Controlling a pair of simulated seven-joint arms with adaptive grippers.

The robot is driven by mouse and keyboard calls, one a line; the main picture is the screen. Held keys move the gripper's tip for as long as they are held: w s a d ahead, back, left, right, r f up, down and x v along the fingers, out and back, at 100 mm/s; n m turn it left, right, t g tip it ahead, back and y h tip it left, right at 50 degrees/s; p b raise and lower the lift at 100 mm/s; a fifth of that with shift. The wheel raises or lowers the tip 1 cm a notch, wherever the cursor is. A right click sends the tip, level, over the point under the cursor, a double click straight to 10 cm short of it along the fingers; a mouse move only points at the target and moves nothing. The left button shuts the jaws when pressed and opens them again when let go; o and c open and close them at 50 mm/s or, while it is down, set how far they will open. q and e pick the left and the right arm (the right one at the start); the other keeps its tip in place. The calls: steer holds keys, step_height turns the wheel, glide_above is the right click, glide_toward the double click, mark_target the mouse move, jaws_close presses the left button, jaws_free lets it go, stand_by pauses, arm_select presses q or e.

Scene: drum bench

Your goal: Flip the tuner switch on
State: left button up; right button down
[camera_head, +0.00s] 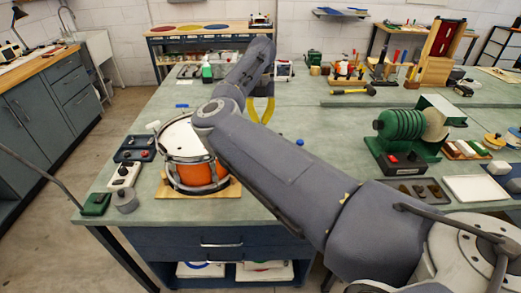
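The tuner cannot be picked out with certainty. Small devices stand left of the drum: a white box (123,175) with a dark knob, a dark unit (136,148) with small red parts, and a green box (95,203) at the bench's left corner. Their switches are too small to read. My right gripper (260,112) shows as two yellow fingers spread apart, with nothing seen between them. It is over the bench, behind and to the right of the drum, well away from these devices. My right arm covers the middle of the bench. My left gripper is not in view.
An orange drum (197,174) with a white head sits on a wooden board. A grey cylinder (125,201) stands beside the green box. A green ribbed machine (402,128), a hammer (352,91) and a white tray (475,188) are on the right.

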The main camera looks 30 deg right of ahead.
steer(key=f, duration=0.4)
steer(key=s+f, duration=0.1)
steer(key=f, duration=0.4)
steer(key=a+f, duration=0.1)
steer(key=f, duration=0.4)
steer(key=shift+s, duration=0.25)
steer(key=shift+d, duration=0.1)
